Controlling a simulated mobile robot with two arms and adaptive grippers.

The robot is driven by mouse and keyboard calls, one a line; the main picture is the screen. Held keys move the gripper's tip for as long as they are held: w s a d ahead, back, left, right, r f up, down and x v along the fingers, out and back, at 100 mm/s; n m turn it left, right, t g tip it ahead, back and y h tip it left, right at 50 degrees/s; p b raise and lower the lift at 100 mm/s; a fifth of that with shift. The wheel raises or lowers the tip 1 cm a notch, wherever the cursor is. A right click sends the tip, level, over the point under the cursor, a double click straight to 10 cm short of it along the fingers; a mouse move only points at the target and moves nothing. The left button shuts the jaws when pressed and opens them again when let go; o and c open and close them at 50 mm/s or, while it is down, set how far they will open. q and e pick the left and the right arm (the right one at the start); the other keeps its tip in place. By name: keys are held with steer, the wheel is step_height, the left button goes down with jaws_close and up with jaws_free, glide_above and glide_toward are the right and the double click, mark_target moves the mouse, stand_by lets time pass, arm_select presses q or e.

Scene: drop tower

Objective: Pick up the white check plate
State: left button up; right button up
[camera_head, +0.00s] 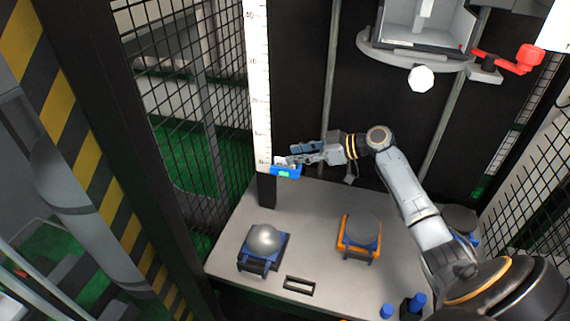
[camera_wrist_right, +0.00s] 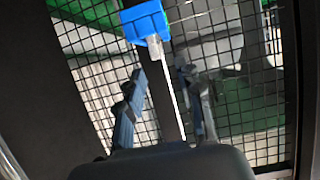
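I cannot surely make out the white check plate. A small pale piece (camera_head: 280,161) shows at the foot of the white ruler (camera_head: 259,90), just above a blue device (camera_head: 285,172) with a green display. My right gripper (camera_head: 291,155) is beside this device, its fingers pointing left. In the right wrist view the fingers (camera_wrist_right: 165,95) stand apart, with a thin white edge (camera_wrist_right: 182,100) seen between them; no contact is clear. The blue device (camera_wrist_right: 145,21) shows beyond the fingertips. My left gripper is out of view.
A white faceted piece (camera_head: 421,78) hangs under the grey carriage (camera_head: 415,50). The grey table (camera_head: 310,215) holds a dome on a blue base (camera_head: 264,241) and an orange-and-blue base with a grey disc (camera_head: 359,233). A mesh fence (camera_head: 190,120) stands left. The table's middle is clear.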

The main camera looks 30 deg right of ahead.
mark_target(281, 158)
steer(key=x, duration=0.4)
steer(key=shift+w+a+f, duration=0.1)
steer(key=shift+a+f, duration=0.15)
steer(key=shift+f, duration=0.1)
steer(key=shift+w, duration=0.1)
jaws_close()
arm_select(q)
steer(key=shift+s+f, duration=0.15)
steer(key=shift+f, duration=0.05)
